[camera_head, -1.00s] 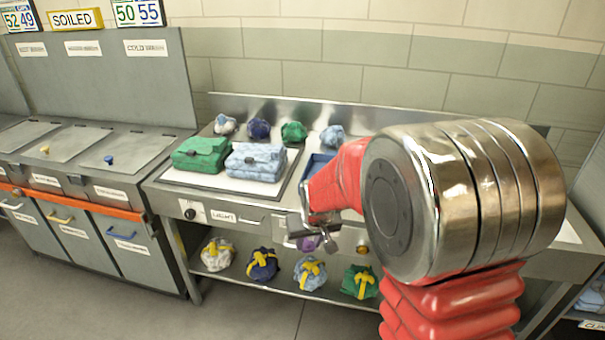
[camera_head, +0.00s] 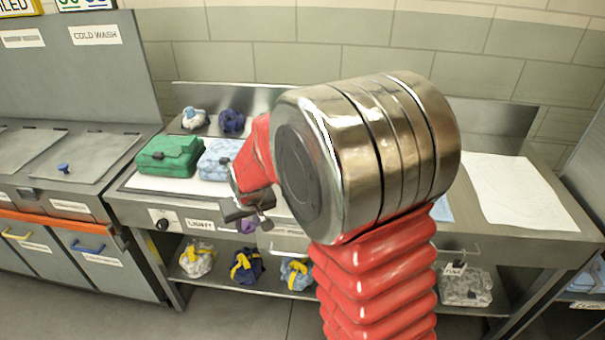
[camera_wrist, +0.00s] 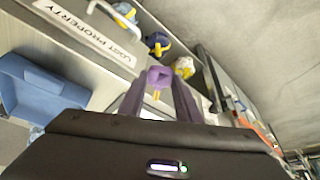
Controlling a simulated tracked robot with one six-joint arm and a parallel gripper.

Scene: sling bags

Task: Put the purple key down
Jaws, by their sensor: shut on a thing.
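My gripper (camera_wrist: 158,88) is shut on the purple key (camera_wrist: 159,76), seen between the fingertips in the wrist view. A yellowish part of the key hangs below its square purple head. In the head view my gripper (camera_head: 250,208) is in front of the steel bench, and a small purple patch, likely the key (camera_head: 246,226), shows just under it. The key is held in the air in front of the bench front. A blue tray (camera_wrist: 38,88) is at the left in the wrist view. My arm hides the middle of the bench in the head view.
A drawer labelled LOST PROPERTY (camera_wrist: 92,30) is close by. A green bag (camera_head: 168,156) and a light blue bag (camera_head: 218,160) lie on the bench. Bundles with yellow straps, such as the white one (camera_head: 197,257), sit on the lower shelf. A white sheet (camera_head: 520,190) lies on the right bench.

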